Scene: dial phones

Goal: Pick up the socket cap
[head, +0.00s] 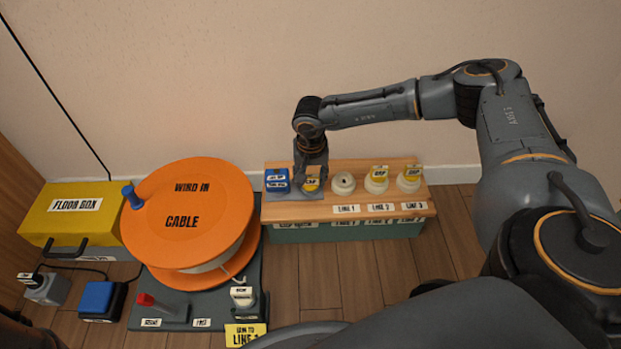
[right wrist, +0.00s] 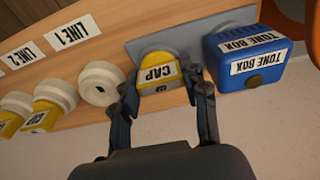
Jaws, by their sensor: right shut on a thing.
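The yellow socket cap (head: 311,185) is at the grey pad on the left part of the wooden shelf top, with its CAP label showing. My right gripper (head: 312,177) points down over it. In the right wrist view, the right gripper's (right wrist: 165,88) two fingers are on either side of the yellow cap (right wrist: 158,72) and shut on it. I cannot tell whether the cap still touches the pad. The LINE 1 socket (head: 343,184) is white, round and uncapped, with a bare hole. My left gripper is not in view.
The blue tone box (head: 277,181) stands close to the left of the gripper. The LINE 2 (head: 376,180) and LINE 3 (head: 408,180) sockets carry yellow caps. An orange cable reel (head: 190,245) and yellow floor box (head: 72,214) are at left. The wall is close behind.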

